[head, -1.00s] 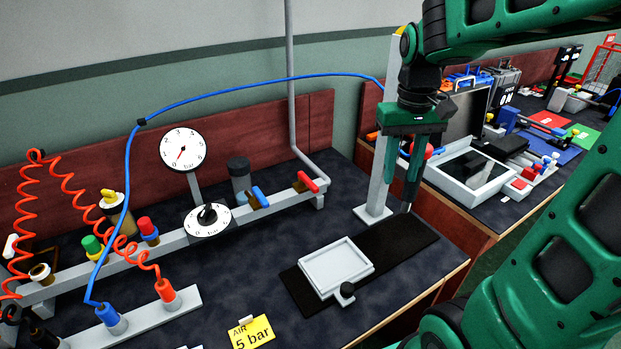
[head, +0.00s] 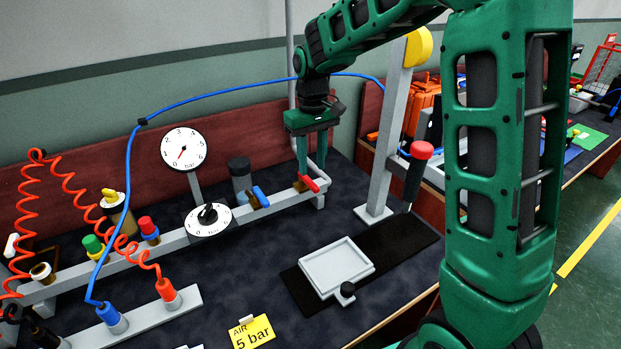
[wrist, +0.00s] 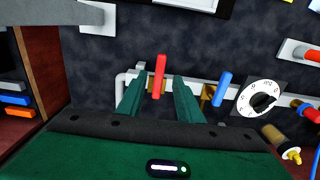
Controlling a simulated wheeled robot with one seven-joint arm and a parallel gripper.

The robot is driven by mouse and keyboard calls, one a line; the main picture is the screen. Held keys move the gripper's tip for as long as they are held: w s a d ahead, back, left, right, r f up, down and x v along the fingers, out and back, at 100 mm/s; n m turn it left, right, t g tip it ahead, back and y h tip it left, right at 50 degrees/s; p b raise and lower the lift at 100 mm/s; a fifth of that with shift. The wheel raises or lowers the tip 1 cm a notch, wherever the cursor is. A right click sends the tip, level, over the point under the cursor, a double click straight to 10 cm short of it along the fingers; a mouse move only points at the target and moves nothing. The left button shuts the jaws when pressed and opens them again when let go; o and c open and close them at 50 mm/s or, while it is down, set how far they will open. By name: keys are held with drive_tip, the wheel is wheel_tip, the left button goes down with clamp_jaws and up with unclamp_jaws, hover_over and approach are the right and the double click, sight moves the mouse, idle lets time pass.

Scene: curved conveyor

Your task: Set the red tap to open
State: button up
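The red tap (head: 309,183) is a red lever on a brass body near the right end of the grey pipe rail (head: 277,198). In the wrist view the red lever (wrist: 159,75) lies between my two fingers, with a gap on both sides. My gripper (head: 312,178) points down at the tap, and its fingers are apart. In the wrist view my gripper (wrist: 157,92) is open, and neither finger touches the lever. The fingers partly hide the tap in the head view.
A round dial (head: 208,220) and a gauge (head: 183,149) are further left. A grey post (head: 387,140) rises to the right.

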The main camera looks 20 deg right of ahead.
sight(312, 183)
drive_tip(key=shift+f, duration=2.7)
drive_tip(key=shift+c, duration=0.4)
clamp_jaws()
